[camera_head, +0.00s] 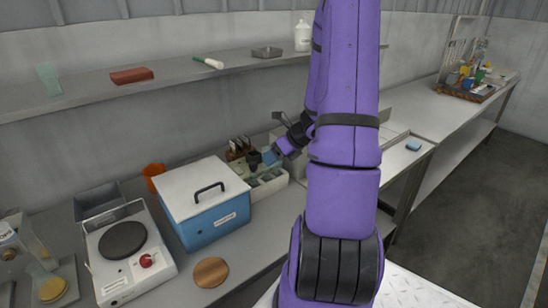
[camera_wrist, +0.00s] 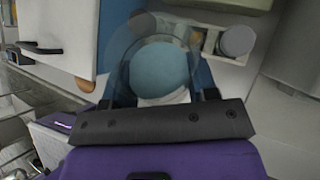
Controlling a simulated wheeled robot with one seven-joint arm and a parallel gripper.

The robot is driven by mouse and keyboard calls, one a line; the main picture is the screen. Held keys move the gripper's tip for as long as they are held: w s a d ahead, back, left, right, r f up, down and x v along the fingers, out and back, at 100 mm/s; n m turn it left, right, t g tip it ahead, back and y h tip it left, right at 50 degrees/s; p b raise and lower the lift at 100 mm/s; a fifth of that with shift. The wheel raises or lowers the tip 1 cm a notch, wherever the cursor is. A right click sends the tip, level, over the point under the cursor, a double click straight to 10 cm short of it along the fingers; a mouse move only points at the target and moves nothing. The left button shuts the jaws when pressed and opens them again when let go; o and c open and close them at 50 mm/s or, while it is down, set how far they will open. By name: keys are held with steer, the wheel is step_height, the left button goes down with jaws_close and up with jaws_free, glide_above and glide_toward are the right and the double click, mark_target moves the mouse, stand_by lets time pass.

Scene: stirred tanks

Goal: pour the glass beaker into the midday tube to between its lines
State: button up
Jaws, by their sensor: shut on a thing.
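My gripper (camera_wrist: 158,97) is shut on the glass beaker (camera_wrist: 158,68), a clear round vessel holding blue liquid, seen from above in the wrist view. I cannot make out the beaker clearly there. Part of a pale rack with small compartments also shows beyond the beaker in the wrist view (camera_wrist: 210,42). The midday tube and its lines cannot be told apart in either view.
A blue box with a white lid (camera_head: 205,190) stands left of the rack. A hot plate (camera_head: 124,243), an orange cup (camera_head: 153,175) and a wooden disc (camera_head: 211,272) are on the bench. A grey round-topped thing (camera_wrist: 238,40) is close right of the beaker.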

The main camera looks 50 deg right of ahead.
steer(key=m+g+y, duration=0.1)
steer(key=g, duration=0.2)
steer(key=shift+s+r+g, duration=0.1)
steer(key=shift+g, duration=0.2)
steer(key=shift+w+f+m+g+y, duration=0.15)
steer(key=shift+m+g+y, duration=0.2)
steer(key=shift+g, duration=0.6)
steer(key=shift+w+f+m+g+y, duration=0.1)
steer(key=shift+m+g+y, duration=0.2)
steer(key=shift+g, duration=0.65)
steer(key=shift+r, duration=0.1)
steer(key=shift+d+g, duration=0.1)
steer(key=shift+g, duration=0.3)
